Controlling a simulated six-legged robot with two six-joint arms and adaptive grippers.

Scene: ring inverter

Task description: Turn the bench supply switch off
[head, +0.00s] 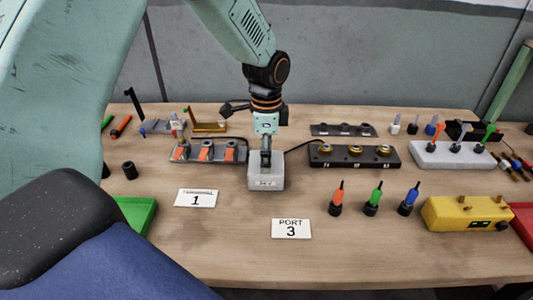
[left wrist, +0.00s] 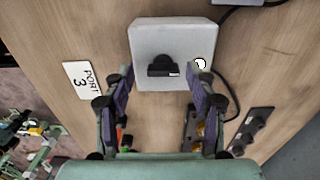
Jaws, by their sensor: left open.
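The bench supply is a pale grey box (head: 266,184) marked 24 V at the middle of the bench. The left wrist view shows the box (left wrist: 155,32) with a black switch handle (left wrist: 163,66) and a small round white lamp (left wrist: 200,63). My left gripper (head: 266,158) points straight down over the box. In the head view the gripper largely hides the handle. My right gripper is not in view.
A switch panel with orange parts (head: 206,152) stands left of the box, and a black terminal block (head: 353,157) stands right. A black cable runs between box and block. Cards "1" (head: 196,198) and "PORT 3" (head: 291,229) lie in front. A yellow box (head: 464,214) stands right.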

